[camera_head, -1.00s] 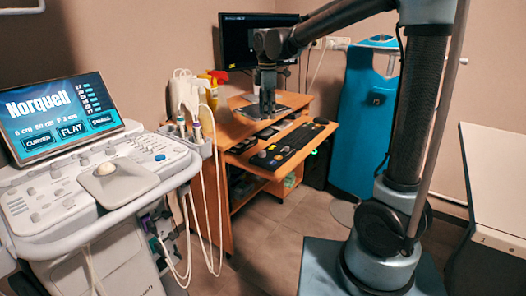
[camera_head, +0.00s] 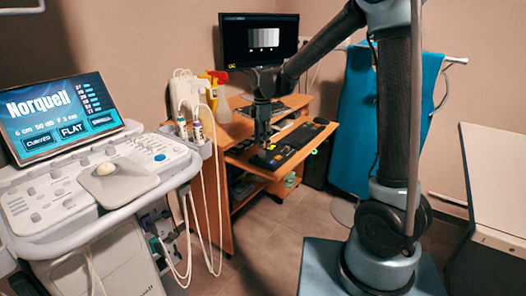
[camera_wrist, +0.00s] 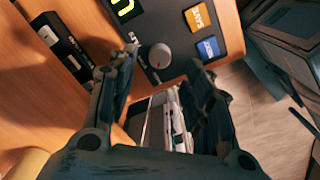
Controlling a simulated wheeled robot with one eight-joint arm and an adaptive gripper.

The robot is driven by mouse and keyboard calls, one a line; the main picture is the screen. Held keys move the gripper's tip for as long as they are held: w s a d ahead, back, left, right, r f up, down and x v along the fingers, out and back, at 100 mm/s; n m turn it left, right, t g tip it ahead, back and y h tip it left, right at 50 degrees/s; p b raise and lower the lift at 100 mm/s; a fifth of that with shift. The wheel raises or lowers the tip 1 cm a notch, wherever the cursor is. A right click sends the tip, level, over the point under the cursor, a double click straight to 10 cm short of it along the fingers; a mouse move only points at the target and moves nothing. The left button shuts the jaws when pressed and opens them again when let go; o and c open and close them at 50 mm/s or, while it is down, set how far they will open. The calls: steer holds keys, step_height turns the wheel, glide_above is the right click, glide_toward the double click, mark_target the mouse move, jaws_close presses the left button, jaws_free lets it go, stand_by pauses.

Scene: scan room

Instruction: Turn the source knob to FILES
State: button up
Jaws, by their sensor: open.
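A dark control panel (camera_head: 300,139) lies on the wooden desk in the head view. My gripper (camera_head: 263,141) points down over the panel's near-left part. In the wrist view my gripper (camera_wrist: 164,76) is open, its fingers to either side below the knob, with nothing between them.
An ultrasound console (camera_head: 90,185) with corded probes stands left of the desk. A white-topped table (camera_head: 500,180) is at right. Floor between is clear.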

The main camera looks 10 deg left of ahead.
mark_target(262, 152)
steer(key=shift+f, duration=2.6)
steer(key=c, duration=1.1)
